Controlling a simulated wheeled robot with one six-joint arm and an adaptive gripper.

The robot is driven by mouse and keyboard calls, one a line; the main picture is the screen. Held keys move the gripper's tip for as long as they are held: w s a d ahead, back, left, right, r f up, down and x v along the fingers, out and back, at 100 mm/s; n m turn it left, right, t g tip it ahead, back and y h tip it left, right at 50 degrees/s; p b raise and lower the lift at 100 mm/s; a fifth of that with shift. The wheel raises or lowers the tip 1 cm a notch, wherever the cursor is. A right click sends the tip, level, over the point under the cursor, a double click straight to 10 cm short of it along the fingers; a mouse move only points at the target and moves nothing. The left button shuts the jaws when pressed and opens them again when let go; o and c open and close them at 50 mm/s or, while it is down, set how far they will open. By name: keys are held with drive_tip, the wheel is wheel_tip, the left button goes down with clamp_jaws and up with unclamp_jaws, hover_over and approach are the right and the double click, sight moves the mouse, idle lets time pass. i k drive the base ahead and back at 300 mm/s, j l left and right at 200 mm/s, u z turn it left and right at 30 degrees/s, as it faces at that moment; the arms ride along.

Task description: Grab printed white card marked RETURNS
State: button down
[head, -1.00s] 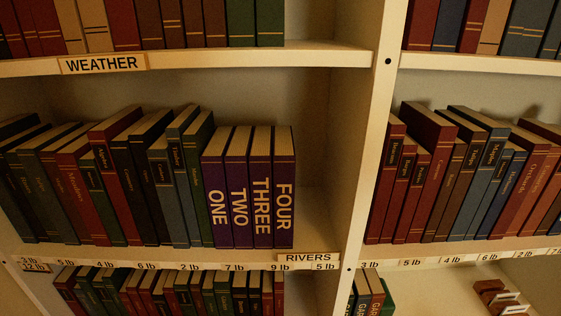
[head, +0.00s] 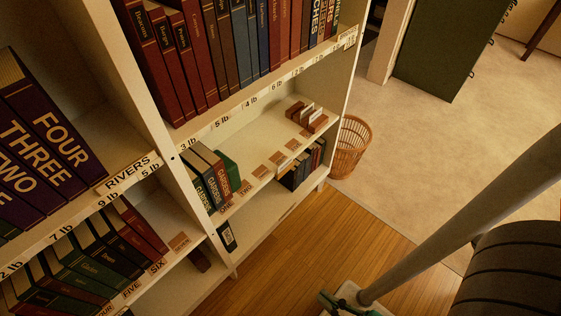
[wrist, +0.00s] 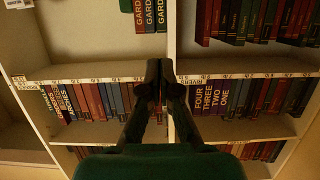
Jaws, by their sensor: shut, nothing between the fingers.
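No card that I can read as RETURNS shows. In the head view, small brown wooden holders with white cards (head: 308,113) stand on the middle shelf of the right bookcase bay, near its right end; their print is too small to read. In the wrist view, a white printed piece (wrist: 18,3) is cut off at the top left corner and is also unreadable. My gripper (wrist: 158,75) shows in the wrist view, with its dark fingers shut together and empty. It is in front of the upright between two bays, apart from any card.
Purple volumes (head: 35,150) fill the left bay above the RIVERS label (head: 128,173). Green and dark books (head: 212,172) stand left of the holders, with bare shelf between. A wicker basket (head: 350,147) stands on the floor by the bookcase end. A green cabinet (head: 445,45) stands beyond.

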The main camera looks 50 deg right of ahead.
sight(279, 168)
drive_tip(key=i+j, duration=0.1)
drive_tip(key=i, duration=0.65)
drive_tip(key=i+j+z, duration=0.15)
drive_tip(key=j, duration=0.2)
